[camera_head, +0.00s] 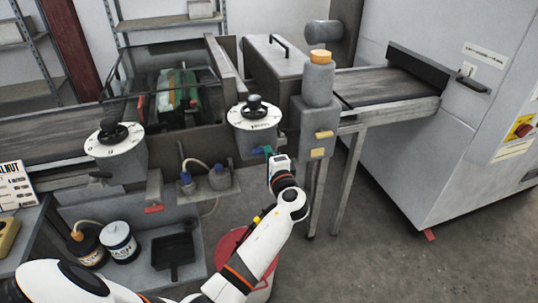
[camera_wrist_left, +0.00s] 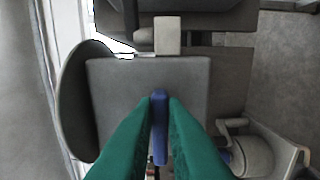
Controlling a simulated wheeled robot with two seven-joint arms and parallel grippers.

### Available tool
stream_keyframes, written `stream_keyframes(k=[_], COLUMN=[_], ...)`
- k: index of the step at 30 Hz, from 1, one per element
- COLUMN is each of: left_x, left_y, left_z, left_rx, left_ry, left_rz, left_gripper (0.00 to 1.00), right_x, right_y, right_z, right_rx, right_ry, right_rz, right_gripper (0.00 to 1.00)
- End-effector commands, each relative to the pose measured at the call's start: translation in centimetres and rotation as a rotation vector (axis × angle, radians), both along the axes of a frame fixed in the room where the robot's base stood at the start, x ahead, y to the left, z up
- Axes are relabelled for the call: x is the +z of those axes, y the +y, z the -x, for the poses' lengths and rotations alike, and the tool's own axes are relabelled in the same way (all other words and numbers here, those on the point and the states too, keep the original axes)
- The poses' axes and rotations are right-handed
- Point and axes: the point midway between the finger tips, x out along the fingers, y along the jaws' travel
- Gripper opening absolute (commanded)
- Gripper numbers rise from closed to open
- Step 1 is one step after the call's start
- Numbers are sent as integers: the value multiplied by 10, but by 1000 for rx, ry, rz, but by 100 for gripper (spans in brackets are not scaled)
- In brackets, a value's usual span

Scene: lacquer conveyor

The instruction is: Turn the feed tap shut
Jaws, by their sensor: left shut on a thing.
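The feed tap's blue handle (camera_head: 257,151) shows as a small blue piece below the right-hand white dial. In the left wrist view the blue handle (camera_wrist_left: 159,115) stands upright, in line with the picture's height, in front of a grey block (camera_wrist_left: 110,85). My left gripper (camera_head: 267,150) reaches it from below. Its green fingers (camera_wrist_left: 158,115) are shut on the blue handle, one on each side. The fingers cover part of the handle in the head view. My right gripper is in neither view.
Two white dials with black knobs (camera_head: 254,103) (camera_head: 113,130) top grey housings. A grey post with an orange cap (camera_head: 321,56) stands right of the tap. Lidded jars (camera_head: 120,240) and a black pan (camera_head: 174,252) sit lower left. A red bucket (camera_head: 232,247) stands behind my arm. Floor is free at right.

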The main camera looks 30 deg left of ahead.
Motion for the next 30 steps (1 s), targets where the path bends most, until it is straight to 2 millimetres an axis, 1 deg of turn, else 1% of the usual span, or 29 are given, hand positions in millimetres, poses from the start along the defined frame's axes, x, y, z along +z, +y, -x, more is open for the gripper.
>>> stream_keyframes(k=[1,2,3,5,13,17,20,30], left_x=[-2,-2,-2,-2,-1,-2,-4,-4], left_y=[-1,-1,-1,-1,-1,-7,-19,-72], left_z=[0,0,0,0,0,5,15,61], left_rx=[-1,-1,-1,-1,-1,-3,-3,-2], left_ry=[5,5,5,4,1,1,1,2], left_rz=[0,0,0,0,0,2,3,2], left_gripper=[0,16,22,32,33,33,33,33], right_x=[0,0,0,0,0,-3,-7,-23], right_y=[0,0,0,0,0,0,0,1], right_z=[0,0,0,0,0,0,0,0], right_rx=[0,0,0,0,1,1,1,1], right_ry=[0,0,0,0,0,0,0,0], right_rz=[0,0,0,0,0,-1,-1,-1], right_gripper=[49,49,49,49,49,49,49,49])
